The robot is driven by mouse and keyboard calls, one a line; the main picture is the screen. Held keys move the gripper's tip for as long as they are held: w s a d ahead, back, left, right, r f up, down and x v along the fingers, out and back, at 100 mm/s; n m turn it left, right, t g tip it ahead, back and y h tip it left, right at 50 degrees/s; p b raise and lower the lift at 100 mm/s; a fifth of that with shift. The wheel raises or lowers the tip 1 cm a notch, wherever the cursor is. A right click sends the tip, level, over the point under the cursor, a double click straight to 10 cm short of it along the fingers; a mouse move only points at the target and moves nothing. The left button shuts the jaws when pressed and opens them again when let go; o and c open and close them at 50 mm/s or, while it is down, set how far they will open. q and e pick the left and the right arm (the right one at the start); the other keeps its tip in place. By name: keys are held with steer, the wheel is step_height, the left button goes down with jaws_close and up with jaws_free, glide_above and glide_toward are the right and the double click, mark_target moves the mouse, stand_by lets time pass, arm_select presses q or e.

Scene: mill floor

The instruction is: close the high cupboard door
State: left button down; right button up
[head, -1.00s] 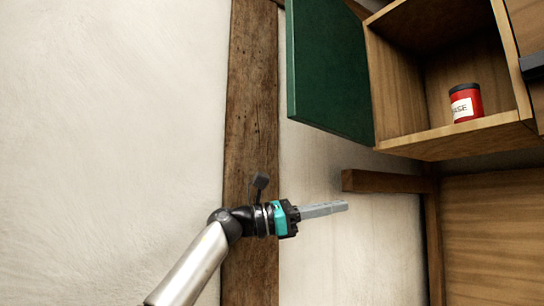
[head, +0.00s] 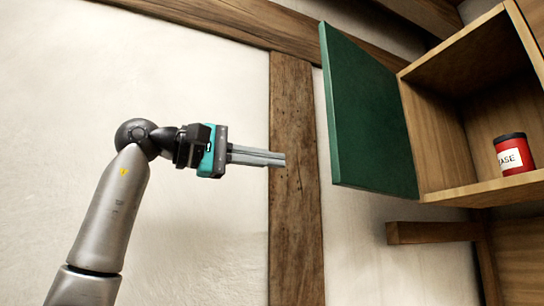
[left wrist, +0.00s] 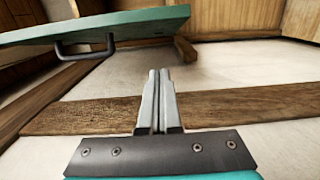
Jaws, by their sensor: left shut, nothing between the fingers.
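The high cupboard (head: 440,135) is a wooden box at the right of the head view, with its front open. Its green door (head: 365,115) stands swung open at the cupboard's left side. The door also shows at the top left of the left wrist view (left wrist: 140,22), with a dark bar handle (left wrist: 85,48) on its face. My left gripper (head: 283,159) is shut and empty, left of the door and apart from it, in front of a wooden post. In the left wrist view its fingertips (left wrist: 158,72) are together. My right gripper is not in view.
A red can with a black lid (head: 514,155) stands inside the cupboard. A wooden post (head: 296,230) and beams run along the pale wall. A short wooden bracket (head: 430,232) juts out below the cupboard.

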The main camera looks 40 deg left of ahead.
arm_select(q)
steer(key=w+d, duration=0.5)
steer(key=d, duration=0.2)
steer(key=shift+w, duration=0.3)
